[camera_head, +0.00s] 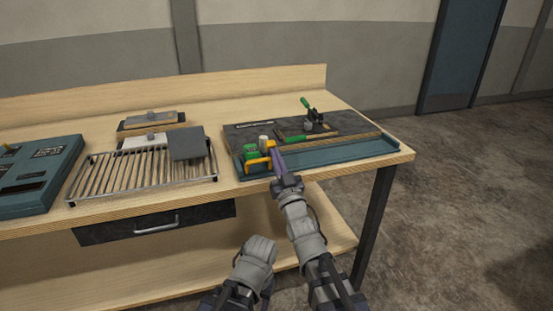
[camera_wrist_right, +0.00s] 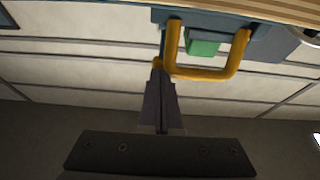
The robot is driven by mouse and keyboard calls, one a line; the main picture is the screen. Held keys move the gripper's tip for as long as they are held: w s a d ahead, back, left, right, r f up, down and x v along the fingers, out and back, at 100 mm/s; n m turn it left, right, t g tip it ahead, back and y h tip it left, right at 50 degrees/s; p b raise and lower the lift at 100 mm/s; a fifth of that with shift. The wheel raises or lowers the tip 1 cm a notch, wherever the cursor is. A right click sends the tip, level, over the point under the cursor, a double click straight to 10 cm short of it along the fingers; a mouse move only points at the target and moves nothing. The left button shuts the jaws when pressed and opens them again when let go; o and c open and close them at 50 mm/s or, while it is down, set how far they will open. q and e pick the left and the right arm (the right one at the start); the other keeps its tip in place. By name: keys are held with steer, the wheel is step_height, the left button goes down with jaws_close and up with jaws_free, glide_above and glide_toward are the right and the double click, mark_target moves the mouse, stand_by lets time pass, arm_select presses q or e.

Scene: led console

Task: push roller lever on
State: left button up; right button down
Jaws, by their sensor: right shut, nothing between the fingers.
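A teal-edged station (camera_head: 330,157) with a dark top sits at the right end of the bench. On its left front are a green block (camera_head: 250,149), a pale cylinder (camera_head: 263,142) and a yellow U-shaped frame (camera_head: 257,162). I cannot tell for sure which part is the roller lever. My right gripper (camera_head: 272,152) is shut and empty, its tip at the right side of the yellow frame. In the right wrist view the closed fingertips (camera_wrist_right: 158,70) overlap one end of the yellow frame (camera_wrist_right: 205,73); contact is unclear. The left gripper is out of sight.
A green-handled clamp (camera_head: 315,118) stands at the back of the station. The bench between rack and station is clear.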

mark_target(272, 143)
steer(key=shift+r, duration=0.1)
steer(key=p, duration=0.2)
steer(key=r+g+p, duration=0.1)
steer(key=p, duration=0.1)
steer(key=shift+w+a+r+h, duration=0.1)
steer(key=shift+w+r+h, duration=0.15)
steer(key=shift+w+h, duration=0.05)
steer(key=shift+w+a+r+g+p, duration=0.15)
steer(key=shift+w+a+r+p, duration=0.2)
steer(key=shift+w, duration=0.35)
steer(key=shift+w+a+r+g+p, duration=0.15)
steer(key=shift+w+r+p, duration=0.15)
steer(key=shift+w+p, duration=0.3)
steer(key=shift+w, duration=0.1)
